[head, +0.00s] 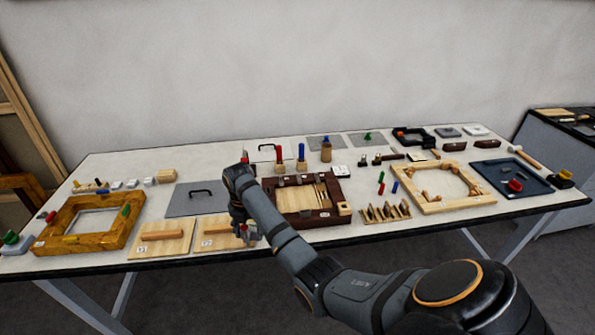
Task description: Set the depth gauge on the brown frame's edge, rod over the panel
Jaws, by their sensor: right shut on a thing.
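The brown frame (331,213) lies near the middle of the table, dark reddish brown, with a pale panel (297,199) inside it. My right gripper (246,238) is just left of the frame's front left corner, low over the right end of a light wooden board. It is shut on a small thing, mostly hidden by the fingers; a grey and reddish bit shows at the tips. I cannot make out whether this is the depth gauge, and I see no depth gauge clearly elsewhere. My left gripper is not in view.
A gilt frame (54,244) lies at the left. Two boards with wooden handles (162,235) lie along the front. A grey plate with a black handle (180,203) is behind them. Upright red and blue tools (302,153) stand behind the brown frame. A light wooden frame (460,203) lies right.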

